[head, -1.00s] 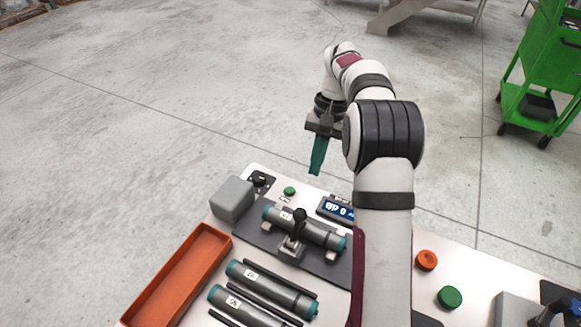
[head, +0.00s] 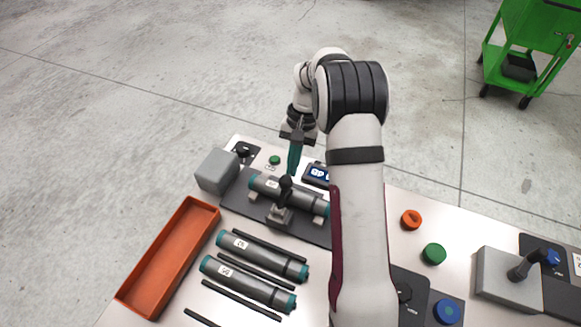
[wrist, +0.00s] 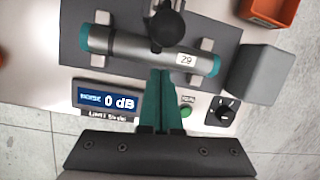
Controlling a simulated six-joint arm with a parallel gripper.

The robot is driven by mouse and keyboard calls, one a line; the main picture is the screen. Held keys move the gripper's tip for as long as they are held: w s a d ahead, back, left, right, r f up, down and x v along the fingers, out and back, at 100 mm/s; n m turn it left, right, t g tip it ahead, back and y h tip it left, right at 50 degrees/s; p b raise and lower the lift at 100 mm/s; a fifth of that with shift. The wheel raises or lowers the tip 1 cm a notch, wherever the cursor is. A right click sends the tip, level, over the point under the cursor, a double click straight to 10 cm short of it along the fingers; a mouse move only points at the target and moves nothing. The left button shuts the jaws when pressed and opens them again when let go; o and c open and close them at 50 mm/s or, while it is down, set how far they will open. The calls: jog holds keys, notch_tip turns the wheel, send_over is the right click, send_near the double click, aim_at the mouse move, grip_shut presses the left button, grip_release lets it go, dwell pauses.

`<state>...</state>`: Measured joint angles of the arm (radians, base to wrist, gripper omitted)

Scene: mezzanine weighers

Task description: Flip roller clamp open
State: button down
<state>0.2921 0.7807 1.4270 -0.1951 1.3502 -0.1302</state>
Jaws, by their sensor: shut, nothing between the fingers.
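The roller clamp (head: 281,212) stands on a dark plate at the back left of the table, with its black-knobbed lever upright over a grey roller (head: 315,203) with teal ends.
A display (wrist: 106,101) reads 0 dB, near a green button (wrist: 186,111) and black dial (wrist: 222,112). A grey block (head: 217,171) and orange tray (head: 168,262) are left. Two more rollers (head: 262,255) lie in front. Buttons (head: 411,219) are on the right.

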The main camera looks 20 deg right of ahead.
aim_at(284, 191)
jog(key=shift+s+a+r, duration=0.65)
jog(key=shift+s+r, duration=0.2)
jog(key=shift+s, duration=0.1)
jog(key=shift+s+a+r, duration=0.1)
jog(key=shift+s+a+r+t+h, duration=0.1)
jog(key=shift+r+t+h, duration=0.05)
jog(key=shift+t+h, duration=0.15)
